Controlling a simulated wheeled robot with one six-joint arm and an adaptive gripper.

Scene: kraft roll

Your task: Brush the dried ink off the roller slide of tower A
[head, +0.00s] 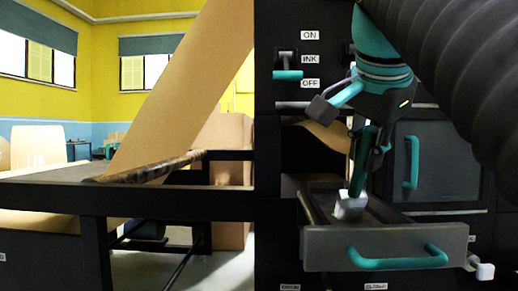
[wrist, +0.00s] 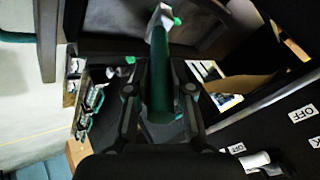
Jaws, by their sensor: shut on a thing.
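My gripper (head: 364,165) points down in front of the dark tower and is shut on a tool with a dark green handle. In the wrist view this tool (wrist: 160,75) lies between the two fingers of the gripper (wrist: 160,98), its pale block head (wrist: 161,20) beyond the fingertips. In the head view the pale head (head: 350,206) is at the pulled-out dark slide (head: 325,243), which has a teal handle (head: 398,260). I cannot tell whether the head touches the slide. No dried ink can be made out, and no tower letter is readable.
Ink levers (head: 287,75) with ON and OFF labels are on the tower above. A closed door with a teal handle (head: 411,162) is right of the gripper. A pale knob (head: 485,271) sticks out at lower right. Brown paper (head: 175,105) rises from a dark frame at left.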

